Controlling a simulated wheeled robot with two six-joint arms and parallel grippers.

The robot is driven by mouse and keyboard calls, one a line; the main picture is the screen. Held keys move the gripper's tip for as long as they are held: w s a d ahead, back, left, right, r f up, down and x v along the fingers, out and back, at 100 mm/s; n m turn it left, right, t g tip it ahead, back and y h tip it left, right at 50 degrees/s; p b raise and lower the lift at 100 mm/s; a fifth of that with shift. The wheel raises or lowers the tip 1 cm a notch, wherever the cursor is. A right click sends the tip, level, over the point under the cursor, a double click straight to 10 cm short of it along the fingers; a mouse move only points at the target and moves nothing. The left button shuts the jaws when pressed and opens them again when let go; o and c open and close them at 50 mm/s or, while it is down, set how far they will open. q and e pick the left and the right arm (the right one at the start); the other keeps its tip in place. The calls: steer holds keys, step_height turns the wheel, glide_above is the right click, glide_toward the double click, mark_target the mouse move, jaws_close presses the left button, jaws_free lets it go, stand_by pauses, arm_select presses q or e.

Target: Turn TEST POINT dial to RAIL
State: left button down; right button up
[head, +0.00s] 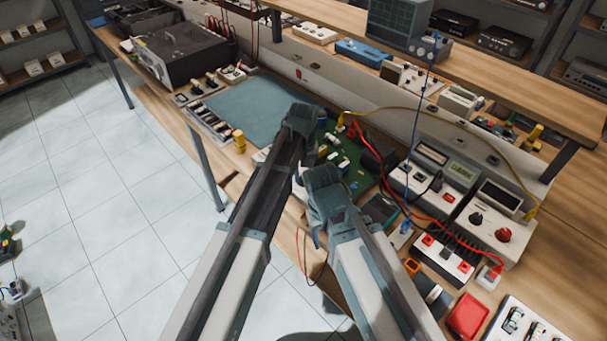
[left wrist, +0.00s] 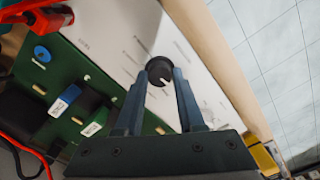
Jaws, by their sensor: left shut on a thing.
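The black round dial (left wrist: 160,68) stands on a white panel (left wrist: 110,35) in the left wrist view. It has a small pale pointer mark on its rim toward the lower right. Printed labels surround it but are too small to read, so I cannot tell which one it points at. My left gripper (left wrist: 163,80) has its two fingers shut on the sides of the dial. In the head view my left arm hides the dial and my left fingers. My right gripper (head: 322,190) hangs near the bench's front edge; its finger opening is not clear.
A green circuit board (head: 352,182) with small parts adjoins the panel. Red leads and a yellow cable (head: 455,127) run to the instruments (head: 434,177) at right. A blue-green mat (head: 245,108) lies clear to the left. The wooden bench edge is close to the panel.

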mark_target(303, 177)
arm_select(q)
steer(key=shift+n, duration=0.3)
steer(key=c, duration=0.5)
jaws_free()
steer(key=shift+r, duration=0.1)
step_height(303, 177, up, 14)
steer(key=p, duration=1.4)
steer(key=shift+f, duration=0.2)
